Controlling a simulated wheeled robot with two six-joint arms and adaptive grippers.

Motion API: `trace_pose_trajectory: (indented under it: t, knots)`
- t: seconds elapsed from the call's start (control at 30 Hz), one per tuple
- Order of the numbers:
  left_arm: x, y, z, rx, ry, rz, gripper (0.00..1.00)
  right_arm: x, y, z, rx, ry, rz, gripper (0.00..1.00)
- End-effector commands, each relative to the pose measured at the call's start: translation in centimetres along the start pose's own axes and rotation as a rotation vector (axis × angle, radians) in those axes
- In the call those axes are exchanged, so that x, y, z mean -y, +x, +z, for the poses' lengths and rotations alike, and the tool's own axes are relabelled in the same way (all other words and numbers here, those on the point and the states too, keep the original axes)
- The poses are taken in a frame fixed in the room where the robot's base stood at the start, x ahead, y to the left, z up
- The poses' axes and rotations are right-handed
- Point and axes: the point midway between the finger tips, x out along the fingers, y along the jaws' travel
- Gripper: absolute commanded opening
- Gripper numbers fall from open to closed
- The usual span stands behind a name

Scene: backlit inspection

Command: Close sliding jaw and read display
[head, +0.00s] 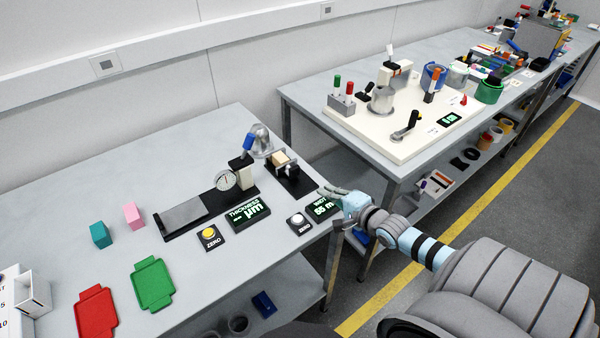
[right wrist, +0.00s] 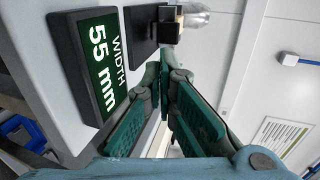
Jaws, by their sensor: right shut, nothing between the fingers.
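The width gauge (head: 290,180) stands near the right edge of the near table. It has a black base, a dark jaw block and a pale tan piece (head: 283,160); I cannot tell whether the jaw touches it. The gauge shows partly at the top of the right wrist view (right wrist: 145,30). The width display (head: 322,208) is partly covered by my right gripper in the head view. In the right wrist view the display (right wrist: 98,70) reads "WIDTH 55 mm". My right gripper (head: 334,192) is shut and empty, beside the display at the table edge. My left gripper is out of view.
A thickness display (head: 248,213) reading dashes and "µm" and a dial gauge (head: 226,180) stand left of the width gauge. Two ZERO buttons (head: 209,233) (head: 298,220) sit in front. Red (head: 97,312) and green (head: 154,284) trays lie left. A second, cluttered bench (head: 400,150) stands behind.

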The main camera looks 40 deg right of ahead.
Motion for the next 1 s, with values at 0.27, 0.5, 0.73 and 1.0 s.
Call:
trace_pose_trajectory:
  t: [0.27, 0.5, 0.73, 1.0]
  knots:
    - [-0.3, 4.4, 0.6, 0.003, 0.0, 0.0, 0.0, -0.9, 5.9, -0.3, -0.001, 0.004, -0.002, 0.0]
    - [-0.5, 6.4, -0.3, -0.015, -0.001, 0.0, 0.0, 0.1, 10.3, -0.2, 0.0, 0.003, -0.001, 0.0]
    - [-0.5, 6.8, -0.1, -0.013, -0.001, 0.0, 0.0, 0.8, 11.8, -0.2, 0.001, 0.001, 0.002, 0.0]
    - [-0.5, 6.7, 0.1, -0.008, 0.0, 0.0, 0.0, 0.9, 11.8, -0.1, 0.002, 0.001, 0.002, 0.0]
